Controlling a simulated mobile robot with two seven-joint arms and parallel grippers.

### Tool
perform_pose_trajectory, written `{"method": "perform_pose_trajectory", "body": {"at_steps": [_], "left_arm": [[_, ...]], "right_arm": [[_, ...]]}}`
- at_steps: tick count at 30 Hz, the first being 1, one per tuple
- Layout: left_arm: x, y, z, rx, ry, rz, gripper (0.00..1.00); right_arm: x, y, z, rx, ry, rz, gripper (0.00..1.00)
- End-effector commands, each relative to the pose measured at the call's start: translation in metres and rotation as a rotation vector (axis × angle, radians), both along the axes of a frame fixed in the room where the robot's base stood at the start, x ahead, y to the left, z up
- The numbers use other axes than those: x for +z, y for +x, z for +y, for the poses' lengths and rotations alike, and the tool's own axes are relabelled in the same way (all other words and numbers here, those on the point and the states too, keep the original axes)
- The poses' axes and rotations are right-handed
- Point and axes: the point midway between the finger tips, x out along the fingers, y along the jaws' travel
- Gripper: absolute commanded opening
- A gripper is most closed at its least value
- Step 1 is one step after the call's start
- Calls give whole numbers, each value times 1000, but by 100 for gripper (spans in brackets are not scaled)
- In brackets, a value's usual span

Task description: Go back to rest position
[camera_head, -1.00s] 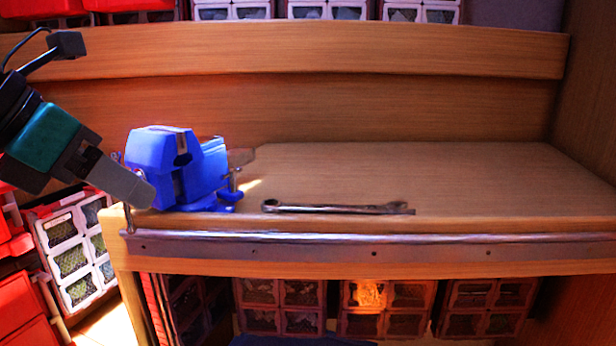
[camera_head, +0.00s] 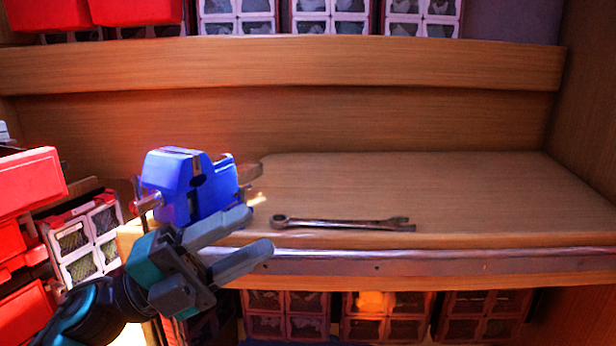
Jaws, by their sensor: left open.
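My left gripper (camera_head: 256,234) comes in from the lower left in the head view. Its two grey fingers are apart, with nothing between them. It is in front of the bench's front edge, below the blue vise and to the left of the wrench. A combination wrench (camera_head: 342,223) lies flat on the wooden workbench (camera_head: 450,185), near the front edge. My right gripper does not show.
A blue vise (camera_head: 190,187) stands at the bench's left front corner, close behind my left gripper. A metal rail (camera_head: 430,262) runs along the front edge. Red bins (camera_head: 25,185) stand at the left. Drawer cabinets (camera_head: 285,312) are under the bench. The bench's right side is clear.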

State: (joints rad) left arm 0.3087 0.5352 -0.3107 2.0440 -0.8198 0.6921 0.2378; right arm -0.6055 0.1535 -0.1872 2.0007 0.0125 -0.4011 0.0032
Motion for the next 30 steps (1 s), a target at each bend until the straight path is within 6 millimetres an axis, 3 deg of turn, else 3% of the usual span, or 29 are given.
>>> {"method": "perform_pose_trajectory", "body": {"at_steps": [5, 8, 11, 15, 18, 21, 25, 30], "left_arm": [[-48, 34, 30, 188, -295, 393, 44], [-95, 45, 51, 315, -423, 628, 44], [-155, 44, 71, 453, -526, 880, 44], [-244, 17, 91, 636, -622, 1219, 44], [-299, -15, 99, 746, -658, 1434, 44], [-340, -50, 101, 829, -678, 1610, 44], [-373, -83, 101, 897, -688, 1762, 44], [-388, -101, 101, 928, -689, 1834, 44]], "right_arm": [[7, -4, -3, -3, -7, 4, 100], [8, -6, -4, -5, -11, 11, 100], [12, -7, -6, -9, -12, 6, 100], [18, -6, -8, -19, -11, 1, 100], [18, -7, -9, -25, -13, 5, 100], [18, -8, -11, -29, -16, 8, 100], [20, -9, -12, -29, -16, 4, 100], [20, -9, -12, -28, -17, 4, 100]]}}
